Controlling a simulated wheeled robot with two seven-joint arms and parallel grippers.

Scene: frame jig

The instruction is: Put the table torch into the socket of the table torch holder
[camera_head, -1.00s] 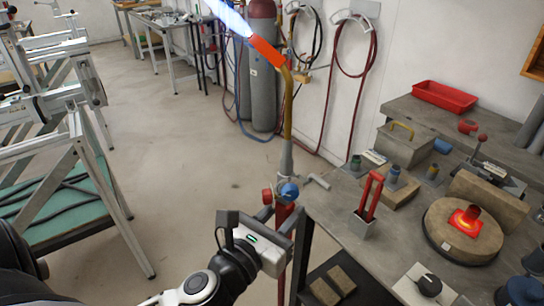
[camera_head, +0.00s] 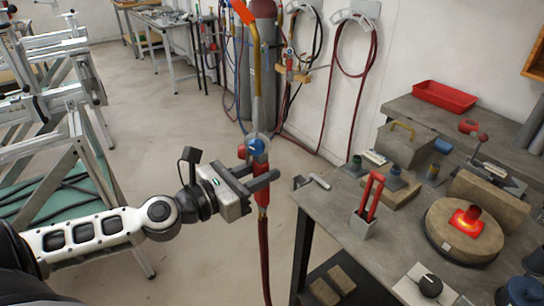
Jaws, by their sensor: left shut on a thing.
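The torch (camera_head: 258,106) stands roughly upright, left of the table. It has a brass neck, an orange-red tip at the top edge of the picture, a blue knob and a red handle. A dark red hose hangs from its lower end. My left gripper (camera_head: 262,181) is shut on the red handle and holds it clear of the floor. A small grey bracket (camera_head: 312,182) at the table's left edge looks like the table torch holder; its socket is not clear to see. The torch is apart from it, to its left. My right gripper is not in view.
Gas cylinders (camera_head: 263,60) and hoses stand by the wall. The floor left of the table is open.

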